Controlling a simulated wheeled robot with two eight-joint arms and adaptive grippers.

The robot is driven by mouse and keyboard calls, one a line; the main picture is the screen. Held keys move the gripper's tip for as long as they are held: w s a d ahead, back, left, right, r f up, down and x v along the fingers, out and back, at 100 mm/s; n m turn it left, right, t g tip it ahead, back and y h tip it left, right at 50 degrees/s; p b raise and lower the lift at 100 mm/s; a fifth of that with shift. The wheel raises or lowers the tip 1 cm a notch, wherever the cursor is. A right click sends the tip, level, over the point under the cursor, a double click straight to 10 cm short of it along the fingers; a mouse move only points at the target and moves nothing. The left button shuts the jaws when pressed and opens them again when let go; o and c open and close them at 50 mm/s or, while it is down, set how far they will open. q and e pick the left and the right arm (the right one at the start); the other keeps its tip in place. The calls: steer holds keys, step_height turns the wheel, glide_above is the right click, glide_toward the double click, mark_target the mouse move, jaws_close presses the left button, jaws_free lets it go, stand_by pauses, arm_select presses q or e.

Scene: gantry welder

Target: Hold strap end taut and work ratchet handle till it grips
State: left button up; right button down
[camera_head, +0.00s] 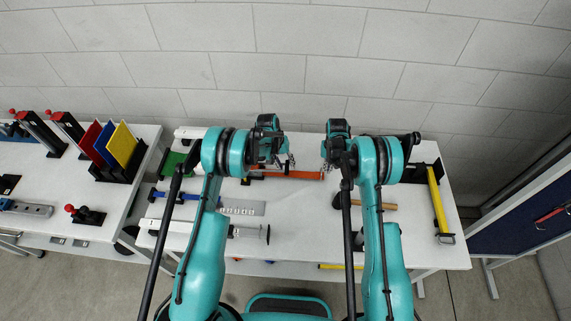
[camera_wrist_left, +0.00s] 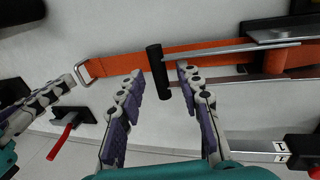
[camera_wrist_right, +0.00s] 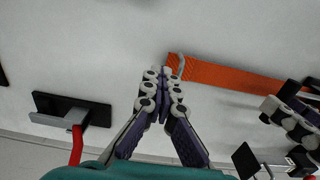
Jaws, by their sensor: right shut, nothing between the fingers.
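The orange strap (camera_head: 302,175) lies on the white table and shows larger in the left wrist view (camera_wrist_left: 205,50). Its left end has a metal hook (camera_wrist_left: 86,71), also seen in the right wrist view (camera_wrist_right: 181,66). The ratchet (camera_wrist_left: 278,38) is at the strap's right, with a long metal lever ending in a black crossbar handle (camera_wrist_left: 157,72). My left gripper (camera_wrist_left: 158,80) is open, and the crossbar shows between its fingertips; I cannot tell whether they touch it. My right gripper (camera_wrist_right: 162,76) is shut and empty just beside the hook end.
A black stand with a red lever (camera_wrist_right: 74,122) is near my right gripper. A yellow level-like bar (camera_head: 437,200) and a wooden-handled hammer (camera_head: 375,204) lie to the right. Clamps and a ruler-like grey bar (camera_head: 243,207) lie to the left.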

arm_select(q)
jaws_close()
